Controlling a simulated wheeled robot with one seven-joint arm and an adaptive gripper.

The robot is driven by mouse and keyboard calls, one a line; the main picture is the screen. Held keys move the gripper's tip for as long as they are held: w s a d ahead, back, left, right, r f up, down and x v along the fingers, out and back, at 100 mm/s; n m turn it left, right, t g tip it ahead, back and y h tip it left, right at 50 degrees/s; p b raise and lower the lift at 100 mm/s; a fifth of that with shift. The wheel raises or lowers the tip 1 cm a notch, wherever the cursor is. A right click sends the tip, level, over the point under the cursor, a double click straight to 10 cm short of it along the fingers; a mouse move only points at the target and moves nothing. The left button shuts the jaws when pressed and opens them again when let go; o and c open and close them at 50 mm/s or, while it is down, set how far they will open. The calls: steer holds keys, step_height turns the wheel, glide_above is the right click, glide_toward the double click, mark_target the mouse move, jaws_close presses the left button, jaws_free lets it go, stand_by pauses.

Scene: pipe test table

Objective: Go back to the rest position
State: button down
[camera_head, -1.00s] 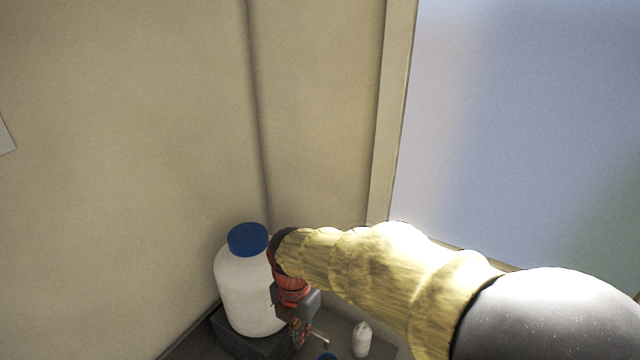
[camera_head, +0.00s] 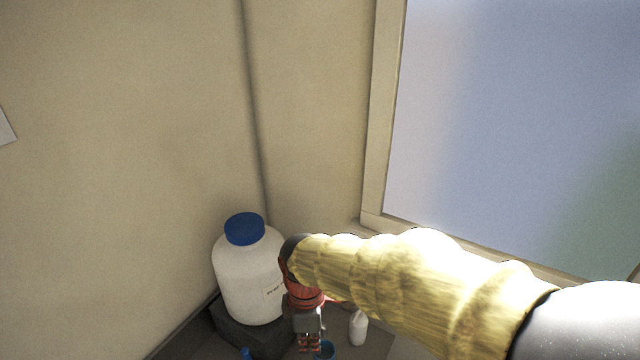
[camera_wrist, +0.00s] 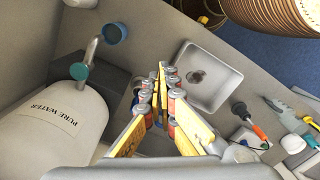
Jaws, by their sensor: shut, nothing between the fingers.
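My gripper (camera_wrist: 164,72) is shut and empty in the wrist view. Its yellow and grey fingers meet at the tips, above the table near a metal sink. In the head view my gripper (camera_head: 309,347) hangs below the red wrist and points down, its tips near the bottom edge. My arm is in a yellow sleeve and reaches in from the lower right. The gripper is to the right of a large white bottle (camera_head: 247,280) with a blue cap, apart from it in the wrist view.
The bottle, labelled PURE WATER, stands on a dark block (camera_head: 236,328) in the corner. A small white bottle (camera_head: 358,328) stands to the right of the gripper. The wrist view shows the sink (camera_wrist: 203,76), a tap with blue-green ends (camera_wrist: 97,50), and loose tools (camera_wrist: 250,122) at right.

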steer(key=s+d+f+m+t+b, duration=0.3)
steer(key=s+d+f+m+b, duration=0.2)
steer(key=d+m+b, duration=0.4)
steer(key=s+d+f+m+t+b, duration=0.2)
steer(key=s+d+f+m+b, duration=0.3)
steer(key=d+m+b, duration=0.4)
steer(key=d+b, duration=0.2)
steer(key=b, duration=0.4)
steer(key=shift+s+d+f+t+b, duration=0.2)
steer(key=shift+d+f+t+b, duration=0.05)
steer(key=shift+t+b, duration=0.15)
steer(key=shift+s+d, duration=0.3)
steer(key=shift+d, duration=0.05)
